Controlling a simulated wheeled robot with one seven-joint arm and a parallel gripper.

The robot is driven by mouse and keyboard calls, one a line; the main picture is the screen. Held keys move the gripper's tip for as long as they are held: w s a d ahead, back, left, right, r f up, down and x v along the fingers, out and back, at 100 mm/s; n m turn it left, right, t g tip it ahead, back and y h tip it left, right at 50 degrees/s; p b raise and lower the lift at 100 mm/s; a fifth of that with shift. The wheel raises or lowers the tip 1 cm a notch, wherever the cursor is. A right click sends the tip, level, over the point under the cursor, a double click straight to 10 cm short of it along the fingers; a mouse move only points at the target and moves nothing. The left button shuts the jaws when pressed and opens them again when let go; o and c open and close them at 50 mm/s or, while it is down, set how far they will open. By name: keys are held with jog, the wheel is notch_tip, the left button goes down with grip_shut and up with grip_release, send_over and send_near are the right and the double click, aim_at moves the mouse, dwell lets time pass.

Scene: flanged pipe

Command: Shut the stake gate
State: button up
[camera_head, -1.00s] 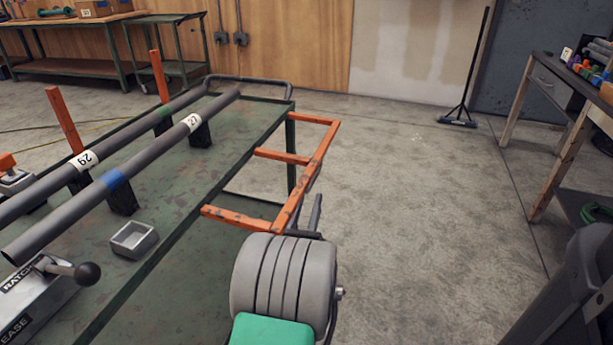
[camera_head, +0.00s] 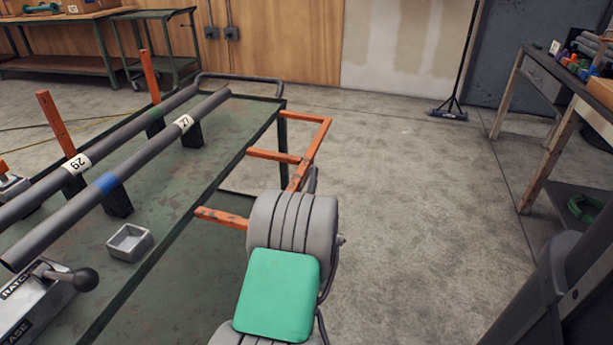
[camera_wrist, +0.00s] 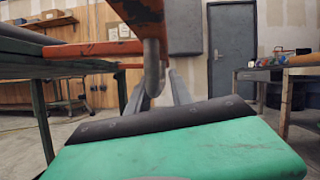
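The stake gate is an orange barred frame (camera_head: 277,156) standing out from the right long side of the green cart. It is open, with its outer rail (camera_head: 318,143) apart from the cart side. My gripper (camera_head: 311,181) is at the near part of the gate; my grey and green wrist hides that part. In the wrist view an orange bar (camera_wrist: 95,49) of the gate runs overhead, with a grey curved piece (camera_wrist: 152,68) hanging under it. My gripper (camera_wrist: 158,92) shows two separated fingers beneath, open. I cannot tell whether they touch the gate.
A grey ratchet clamp (camera_head: 35,300) and a small square tray (camera_head: 130,242) are on the cart. A workbench (camera_head: 535,75) stands at right. The floor between is clear.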

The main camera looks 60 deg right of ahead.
grip_shut()
dwell(1.1)
